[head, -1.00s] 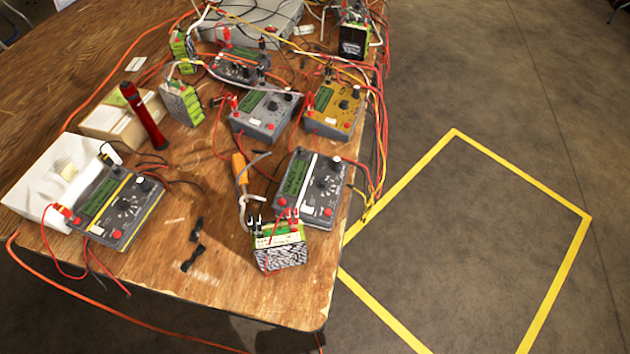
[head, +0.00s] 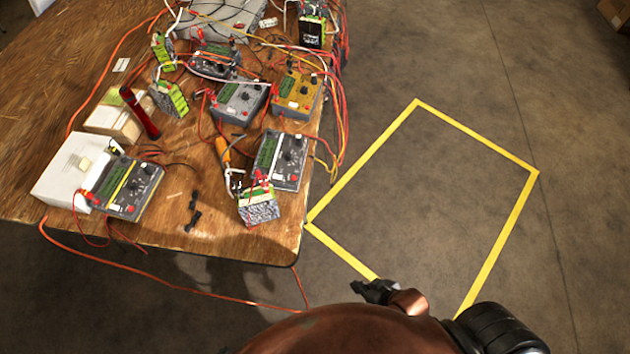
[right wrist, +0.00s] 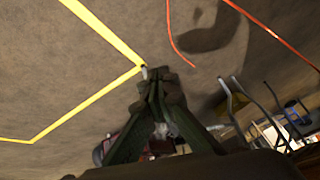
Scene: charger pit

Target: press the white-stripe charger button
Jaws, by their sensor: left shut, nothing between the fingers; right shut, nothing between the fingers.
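The white-stripe charger (head: 280,160), a grey box with a green display, knob and red button, sits near the table's right edge in the head view. A battery pack (head: 259,206) with red clips stands against its near side. A yellow-stripe charger (head: 128,188) sits to the left. My right gripper (head: 366,289) is low in the head view, off the table, beyond its near right corner and apart from the charger. Its fingers (right wrist: 155,76) are shut and empty in the right wrist view, over the floor. My left gripper is not in view.
Other chargers, one grey (head: 238,103) and one orange (head: 297,94), stand farther back among many loose cables. Black clips (head: 193,220) lie on the wooden table (head: 225,245). Yellow tape (head: 500,240) marks the clear floor at right. An orange cable (head: 150,275) trails below the table edge.

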